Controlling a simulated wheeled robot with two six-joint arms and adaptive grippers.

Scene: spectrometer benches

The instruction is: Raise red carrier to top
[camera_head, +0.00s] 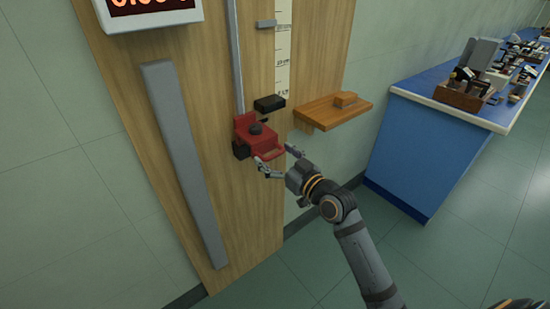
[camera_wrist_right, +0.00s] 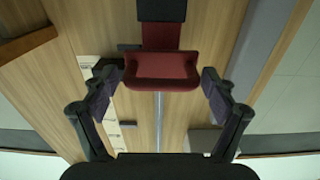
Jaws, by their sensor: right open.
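The red carrier (camera_head: 250,130) sits low on a vertical metal rail (camera_head: 236,60) fixed to a wooden board (camera_head: 205,120). In the right wrist view the red handle (camera_wrist_right: 162,70) shows between the spread fingers of the gripper (camera_wrist_right: 161,88), with no clear contact. My left gripper is not in view.
A scale strip (camera_head: 283,45) runs beside the rail, with a black block (camera_head: 269,103) near its foot. A wooden shelf (camera_head: 335,110) juts out at the right. A grey bar (camera_head: 185,160) stands left of the rail. A blue bench (camera_head: 425,140) with instruments stands further right.

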